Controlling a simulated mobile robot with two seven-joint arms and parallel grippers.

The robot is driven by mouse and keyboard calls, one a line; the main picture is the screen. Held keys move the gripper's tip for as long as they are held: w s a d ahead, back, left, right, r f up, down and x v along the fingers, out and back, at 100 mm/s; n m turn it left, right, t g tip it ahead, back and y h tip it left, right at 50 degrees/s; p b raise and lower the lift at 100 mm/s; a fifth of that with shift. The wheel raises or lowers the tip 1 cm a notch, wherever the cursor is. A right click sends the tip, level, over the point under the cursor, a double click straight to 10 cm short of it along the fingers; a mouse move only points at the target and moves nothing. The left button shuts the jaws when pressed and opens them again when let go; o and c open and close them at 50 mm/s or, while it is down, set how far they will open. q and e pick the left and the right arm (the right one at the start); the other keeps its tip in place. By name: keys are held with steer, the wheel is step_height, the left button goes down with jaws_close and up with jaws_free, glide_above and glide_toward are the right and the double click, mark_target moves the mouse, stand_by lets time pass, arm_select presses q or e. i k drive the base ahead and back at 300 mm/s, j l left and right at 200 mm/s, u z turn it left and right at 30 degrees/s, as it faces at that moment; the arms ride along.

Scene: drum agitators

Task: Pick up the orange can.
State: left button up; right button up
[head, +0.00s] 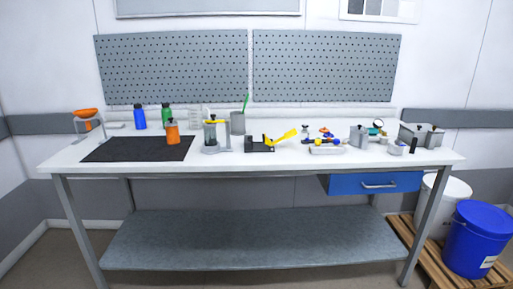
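The orange can (172,135) is a small upright container with a narrower top. It stands on the back right part of the black mat (125,154), on the left half of the white workbench (250,166). Nothing hides its front. Neither of my grippers shows in the head view, and the bench is some distance in front of me.
A blue bottle (139,118) and a green bottle (166,112) stand behind the mat. A stand with an orange funnel (86,112) is left. A clear cylinder device (210,134) stands right of the can. A blue bucket (472,238) is on a pallet at right.

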mark_target(172, 135)
steer(key=i+j, duration=0.3)
steer(key=i+j+z, duration=0.15)
steer(key=j, duration=0.3)
steer(key=i+j, duration=0.4)
steer(key=i+j+z, duration=0.1)
steer(key=i+j, duration=0.15)
steer(key=j, duration=0.15)
